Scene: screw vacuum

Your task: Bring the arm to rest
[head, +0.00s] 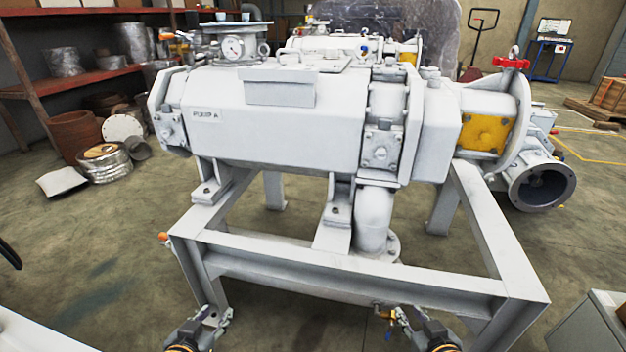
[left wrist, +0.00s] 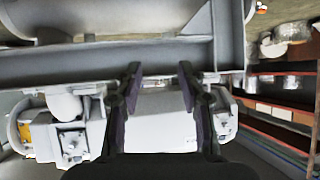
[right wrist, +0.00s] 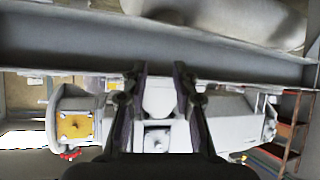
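My left gripper (head: 212,316) is low in the head view, just in front of the lower frame of the pump stand. In the left wrist view its two fingers (left wrist: 160,85) are apart with nothing between them. My right gripper (head: 391,313) is at the bottom centre right of the head view, near the front beam. In the right wrist view its two fingers (right wrist: 156,85) are apart and empty. The large grey vacuum pump (head: 280,120), marked PUMP A, sits on the grey steel stand (head: 350,278). Both grippers appear close to the stand; contact cannot be told.
A red valve handle (head: 510,63) tops the pump's right end. A red shelf (head: 75,80) with metal parts stands at the left. Drums (head: 107,163) stand on the floor. A grey cabinet (head: 590,325) is at the lower right.

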